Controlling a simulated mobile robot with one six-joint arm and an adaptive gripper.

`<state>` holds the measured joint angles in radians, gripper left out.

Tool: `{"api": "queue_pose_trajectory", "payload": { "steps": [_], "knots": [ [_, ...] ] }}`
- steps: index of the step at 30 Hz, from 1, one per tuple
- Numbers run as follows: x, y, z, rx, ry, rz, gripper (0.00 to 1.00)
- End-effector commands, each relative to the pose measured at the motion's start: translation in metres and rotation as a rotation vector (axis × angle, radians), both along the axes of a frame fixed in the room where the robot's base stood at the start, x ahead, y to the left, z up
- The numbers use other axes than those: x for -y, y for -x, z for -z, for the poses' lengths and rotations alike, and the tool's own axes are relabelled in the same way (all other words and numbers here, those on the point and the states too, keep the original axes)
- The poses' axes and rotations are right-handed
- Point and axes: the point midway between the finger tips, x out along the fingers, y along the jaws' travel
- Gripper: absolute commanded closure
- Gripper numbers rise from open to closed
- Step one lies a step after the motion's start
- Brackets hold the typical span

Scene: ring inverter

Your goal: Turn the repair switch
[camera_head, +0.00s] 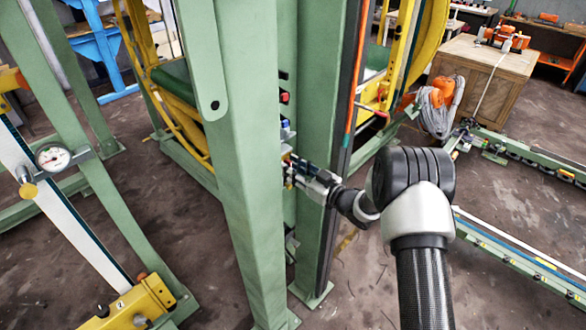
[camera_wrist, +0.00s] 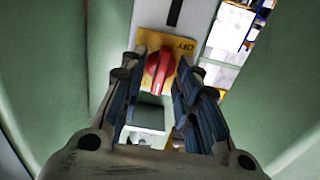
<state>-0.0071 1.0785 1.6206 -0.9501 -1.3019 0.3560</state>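The repair switch (camera_wrist: 158,72) shows in the wrist view as a red rotary knob on a yellow plate (camera_wrist: 183,57) marked "OFF". The plate sits on a pale panel between green posts. My gripper (camera_wrist: 155,88) is open, with one blue-lined finger on each side of the knob. I cannot tell whether either finger touches it. In the head view, my gripper (camera_head: 292,172) reaches in from the right behind the front green post. That post hides the knob there.
A thick green post (camera_head: 238,150) stands just left of my gripper, and another (camera_head: 315,240) stands close behind it. In the wrist view, green walls (camera_wrist: 55,80) flank both sides. Bare floor (camera_head: 365,270) lies to the lower right.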

Motion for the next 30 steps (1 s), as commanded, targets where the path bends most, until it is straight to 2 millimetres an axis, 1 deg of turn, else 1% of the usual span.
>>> {"api": "queue_pose_trajectory", "payload": {
  "steps": [1,2,12,23,30],
  "knots": [
    [0.0002,0.0001,0.0001,0.000,0.000,0.000,0.75],
    [0.0002,0.0000,0.0001,0.000,0.000,0.000,0.77],
    [0.0002,0.0002,0.0001,0.000,0.000,0.000,0.99],
    [0.0002,0.0002,0.0003,0.004,0.003,0.000,1.00],
    [0.0000,0.0003,0.0016,0.060,0.045,0.000,1.00]
  ]
}}
